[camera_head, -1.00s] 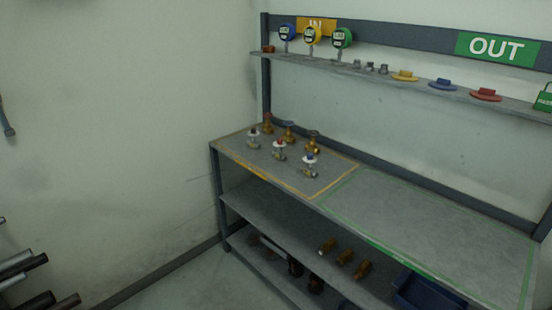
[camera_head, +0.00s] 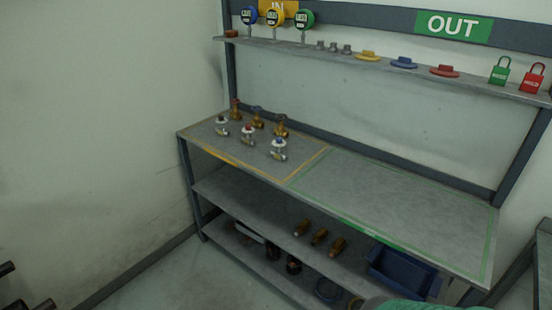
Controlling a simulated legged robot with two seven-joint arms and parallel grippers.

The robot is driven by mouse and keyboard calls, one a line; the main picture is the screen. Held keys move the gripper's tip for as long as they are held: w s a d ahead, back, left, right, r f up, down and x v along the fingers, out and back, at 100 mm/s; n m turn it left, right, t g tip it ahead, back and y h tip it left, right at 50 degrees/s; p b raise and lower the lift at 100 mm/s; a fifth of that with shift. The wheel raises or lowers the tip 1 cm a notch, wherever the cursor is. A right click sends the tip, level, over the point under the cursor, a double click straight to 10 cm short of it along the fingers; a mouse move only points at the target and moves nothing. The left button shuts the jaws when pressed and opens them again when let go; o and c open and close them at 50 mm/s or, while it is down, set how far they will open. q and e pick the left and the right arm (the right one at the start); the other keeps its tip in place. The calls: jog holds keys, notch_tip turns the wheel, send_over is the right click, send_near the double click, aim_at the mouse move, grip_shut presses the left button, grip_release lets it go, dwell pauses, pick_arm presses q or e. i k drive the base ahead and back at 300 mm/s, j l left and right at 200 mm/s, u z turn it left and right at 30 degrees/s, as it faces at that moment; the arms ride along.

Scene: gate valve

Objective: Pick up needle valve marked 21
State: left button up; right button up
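Several small valves stand in two rows on the left end of the workbench top, inside a yellow outline. The back row has brass valves: one at left (camera_head: 235,108), one in the middle (camera_head: 257,118) and one at right (camera_head: 281,126). The markings are too small to read, so I cannot tell which one is 21. Neither of my grippers is in view.
The green-outlined bench area (camera_head: 400,205) is bare. An upper shelf (camera_head: 380,67) holds gauges, small fittings, coloured handles and padlocks. The lower shelf holds brass fittings (camera_head: 319,237) and a blue bin (camera_head: 402,270). Dark pipe ends (camera_head: 6,268) show at lower left.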

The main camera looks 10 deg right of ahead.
aim_at(278, 154)
jog(key=i+j+z, duration=0.15)
jog(key=i+j, duration=0.45)
jog(key=i, duration=0.15)
